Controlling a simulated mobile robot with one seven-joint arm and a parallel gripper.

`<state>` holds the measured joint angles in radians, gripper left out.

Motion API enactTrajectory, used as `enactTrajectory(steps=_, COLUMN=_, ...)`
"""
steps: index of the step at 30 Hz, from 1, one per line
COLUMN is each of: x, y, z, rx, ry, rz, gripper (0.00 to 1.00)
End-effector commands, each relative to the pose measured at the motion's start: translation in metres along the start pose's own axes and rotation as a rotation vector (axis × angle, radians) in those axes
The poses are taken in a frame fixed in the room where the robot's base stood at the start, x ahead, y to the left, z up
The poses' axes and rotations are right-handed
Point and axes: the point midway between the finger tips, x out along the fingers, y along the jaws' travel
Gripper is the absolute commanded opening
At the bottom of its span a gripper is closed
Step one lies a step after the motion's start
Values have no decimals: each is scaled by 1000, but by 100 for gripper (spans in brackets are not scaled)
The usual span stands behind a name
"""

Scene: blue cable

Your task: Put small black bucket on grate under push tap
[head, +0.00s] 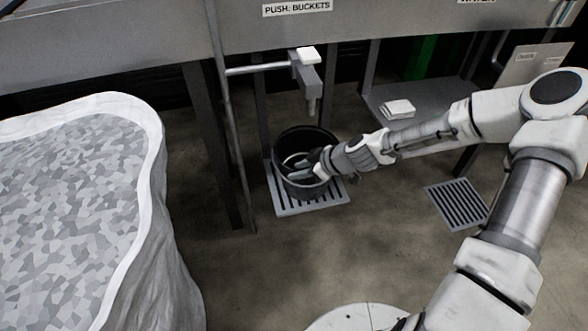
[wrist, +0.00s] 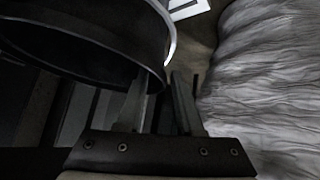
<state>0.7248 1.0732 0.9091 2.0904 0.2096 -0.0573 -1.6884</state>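The small black bucket (head: 290,139) stands upright, as far as I can see, over the metal grate (head: 283,209) below the push tap (head: 308,75). Whether its base rests fully flat is hard to tell. My gripper (head: 308,172) is at the bucket's front right side. In the wrist view the dark bucket (wrist: 85,45) with its pale rim fills the upper left. My gripper's two fingers (wrist: 163,88) are apart there, with a gap between them, and their tips are close to the rim. Contact with the rim is unclear.
A large white sack (head: 155,190) of grey pieces stands at the left. A second floor grate (head: 457,204) lies at the right. A low shelf (head: 435,100) holds a white folded item (head: 397,109).

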Motion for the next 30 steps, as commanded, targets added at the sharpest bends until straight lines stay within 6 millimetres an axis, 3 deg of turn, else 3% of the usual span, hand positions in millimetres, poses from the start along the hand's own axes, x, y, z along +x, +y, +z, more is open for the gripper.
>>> enactTrajectory(steps=1, x=-16, y=1, z=-2, rx=1, ry=-2, rz=2, gripper=35)
enactTrajectory(steps=6, x=-53, y=1, z=-2, rx=1, ry=-1, rz=2, gripper=35)
enactTrajectory(steps=12, x=-83, y=1, z=-1, rx=1, ry=-1, rz=2, gripper=35)
enactTrajectory(steps=18, x=-96, y=0, z=0, rx=1, ry=-1, rz=-1, gripper=35)
enactTrajectory(steps=30, x=-96, y=0, z=0, rx=0, ry=0, rz=-1, gripper=35)
